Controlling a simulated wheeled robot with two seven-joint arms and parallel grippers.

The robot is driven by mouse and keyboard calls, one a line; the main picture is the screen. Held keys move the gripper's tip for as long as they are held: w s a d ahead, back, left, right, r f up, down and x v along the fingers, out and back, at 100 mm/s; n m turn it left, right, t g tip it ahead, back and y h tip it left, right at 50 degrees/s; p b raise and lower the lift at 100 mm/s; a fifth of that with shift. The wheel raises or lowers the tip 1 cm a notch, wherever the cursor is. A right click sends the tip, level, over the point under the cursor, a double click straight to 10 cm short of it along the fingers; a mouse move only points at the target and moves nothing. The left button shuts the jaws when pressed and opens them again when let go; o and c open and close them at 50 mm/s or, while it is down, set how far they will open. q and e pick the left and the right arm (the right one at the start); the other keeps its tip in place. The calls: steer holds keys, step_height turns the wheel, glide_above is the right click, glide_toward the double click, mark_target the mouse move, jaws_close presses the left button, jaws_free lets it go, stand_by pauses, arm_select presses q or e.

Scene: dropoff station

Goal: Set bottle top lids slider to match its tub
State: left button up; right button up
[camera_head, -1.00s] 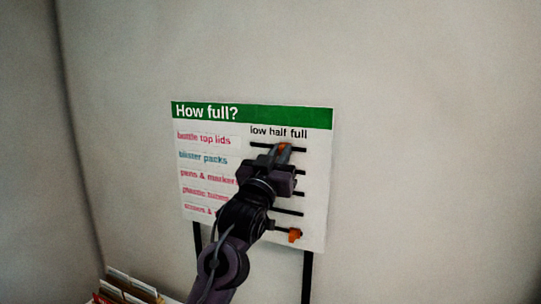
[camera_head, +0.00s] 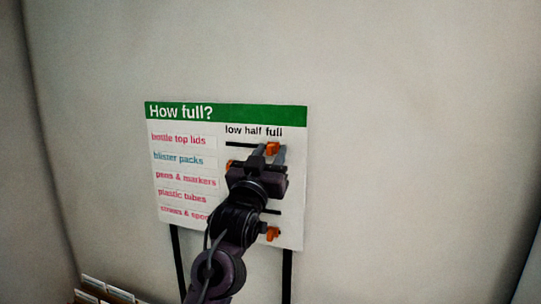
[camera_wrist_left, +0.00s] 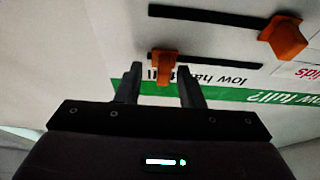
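In the left wrist view, which shows the board upside down, the knob (camera_wrist_left: 165,66) is between the spread fingers (camera_wrist_left: 158,77). A gap shows on its left; the right finger is close, and contact cannot be told. My right gripper is out of view.
The blister packs knob (camera_head: 229,163) is near the low end and also shows in the left wrist view (camera_wrist_left: 283,38). The bottom row's knob (camera_head: 272,234) is at the right. My arm hides the middle rows' slots. Labelled bins (camera_head: 105,290) stand at lower left.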

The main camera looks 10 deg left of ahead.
arm_select(q)
steer(key=b+v, duration=0.3)
steer(key=v, duration=0.4)
steer(key=shift+s+f, duration=0.2)
steer(key=shift+s, duration=0.05)
